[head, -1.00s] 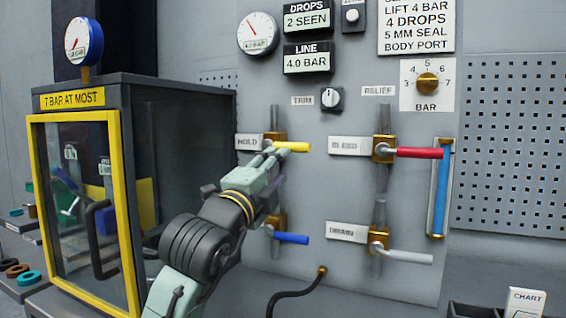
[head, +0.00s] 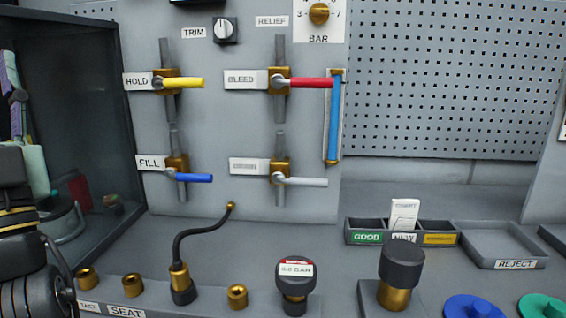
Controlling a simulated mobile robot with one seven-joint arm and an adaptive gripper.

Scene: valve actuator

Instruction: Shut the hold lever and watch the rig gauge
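The hold lever (head: 186,83) has a yellow handle that points right, level, across its upright pipe, beside the HOLD label. Nothing touches it. A dark, capped gauge (head: 296,275) with a small display stands on the front bench; its display seems to read 0.0 BAR, but the digits are small. No gauge here is labelled as the rig gauge. My arm is at the left edge, well left of the lever.
The blue fill lever (head: 194,178), red bleed lever (head: 310,83) and grey lower-right lever (head: 305,182) also point right. A black hose (head: 190,238) rises from a bench fitting to the panel. Trays (head: 505,243) sit at right.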

